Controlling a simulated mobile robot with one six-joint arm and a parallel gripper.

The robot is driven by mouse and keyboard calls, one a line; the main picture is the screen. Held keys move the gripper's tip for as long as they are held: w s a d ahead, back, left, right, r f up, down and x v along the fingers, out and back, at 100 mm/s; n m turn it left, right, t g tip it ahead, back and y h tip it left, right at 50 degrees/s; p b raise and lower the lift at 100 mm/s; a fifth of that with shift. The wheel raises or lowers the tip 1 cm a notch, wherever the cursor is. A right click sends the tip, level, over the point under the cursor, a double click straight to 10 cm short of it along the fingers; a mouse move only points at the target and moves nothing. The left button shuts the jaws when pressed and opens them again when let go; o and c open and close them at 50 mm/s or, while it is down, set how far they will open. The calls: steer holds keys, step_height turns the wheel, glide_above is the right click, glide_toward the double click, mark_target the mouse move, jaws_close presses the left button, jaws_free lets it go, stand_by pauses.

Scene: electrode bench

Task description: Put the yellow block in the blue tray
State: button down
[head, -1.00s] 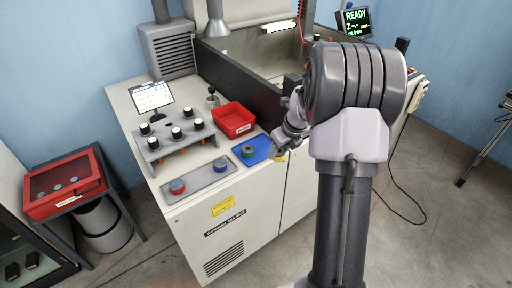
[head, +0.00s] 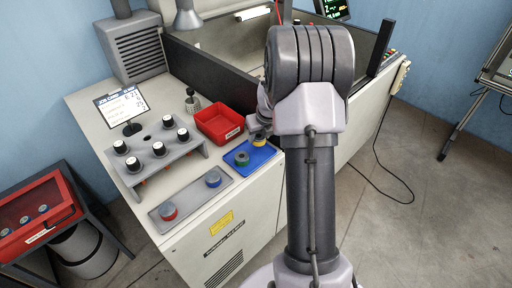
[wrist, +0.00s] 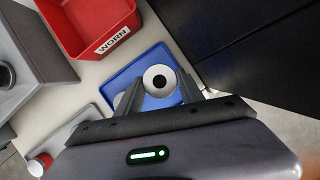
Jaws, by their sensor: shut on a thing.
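The yellow block (head: 260,142) is a short round piece with a yellow side. In the wrist view its top is a pale disc (wrist: 159,80) with a dark centre, between the two fingers. My gripper (wrist: 160,88) is shut on it. The blue tray (head: 264,155) lies at the right front edge of the bench; its blue floor also shows in the wrist view (wrist: 152,60). The block is over the tray's far right part; I cannot tell whether it touches the floor. A green round piece (head: 242,159) stands in the tray's left part. My arm partly hides the gripper in the head view.
A red bin (head: 219,124), marked WORN in the wrist view, stands just behind the tray. A grey plate (head: 191,199) with a red and a blue piece lies left of it. A dark wall (head: 215,78) rises behind.

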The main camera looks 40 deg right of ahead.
mark_target(259, 144)
step_height(259, 144, down, 4)
steer(key=shift+w+b, duration=0.1)
steer(key=shift+b, duration=0.5)
steer(key=shift+f, duration=0.15)
steer(key=c, duration=1)
jaws_free()
